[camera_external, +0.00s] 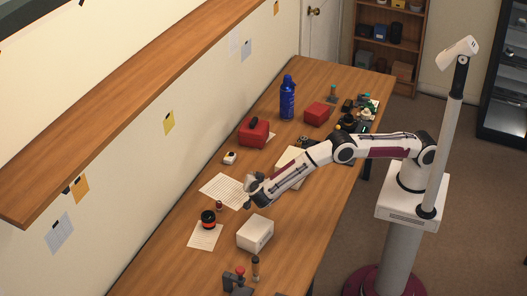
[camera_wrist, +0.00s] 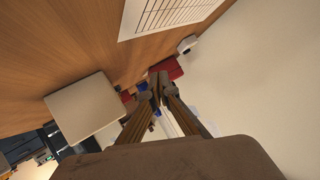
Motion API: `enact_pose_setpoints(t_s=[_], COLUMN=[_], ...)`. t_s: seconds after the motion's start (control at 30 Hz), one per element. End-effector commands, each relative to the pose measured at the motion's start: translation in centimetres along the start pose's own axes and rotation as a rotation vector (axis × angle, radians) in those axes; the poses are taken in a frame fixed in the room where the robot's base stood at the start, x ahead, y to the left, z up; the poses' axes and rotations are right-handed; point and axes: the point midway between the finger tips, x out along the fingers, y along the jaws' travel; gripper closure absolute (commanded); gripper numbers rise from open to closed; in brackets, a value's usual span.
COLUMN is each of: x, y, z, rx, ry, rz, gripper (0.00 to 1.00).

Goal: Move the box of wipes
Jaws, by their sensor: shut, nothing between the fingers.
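A white box (camera_external: 255,233), which looks like the box of wipes, sits on the wooden table in the external view. It stands near the table's front edge, toward the bottom of the picture. My gripper (camera_external: 249,201) is above the table, up and to the left of the white box and apart from it. In the wrist view my gripper (camera_wrist: 153,88) has its fingertips together, with nothing held.
A lined sheet (camera_external: 222,188) lies beside my gripper. Tools (camera_external: 238,280) stand below the white box. A red case (camera_external: 254,132), blue bottle (camera_external: 287,98) and small white item (camera_external: 230,158) stand farther back.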

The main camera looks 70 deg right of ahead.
Motion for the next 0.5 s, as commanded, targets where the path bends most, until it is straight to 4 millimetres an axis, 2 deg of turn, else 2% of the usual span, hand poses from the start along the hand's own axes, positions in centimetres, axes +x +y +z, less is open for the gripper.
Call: enact_pose_setpoints(t_s=[0.3, 0.5], x=[-2.5, -4.1], y=[6.0, 9.0], z=[-4.0, -5.9], rx=[-0.031, -0.098], ry=[0.089, 0.143], rz=[0.307, 0.443], gripper=[1.00, 1.00])
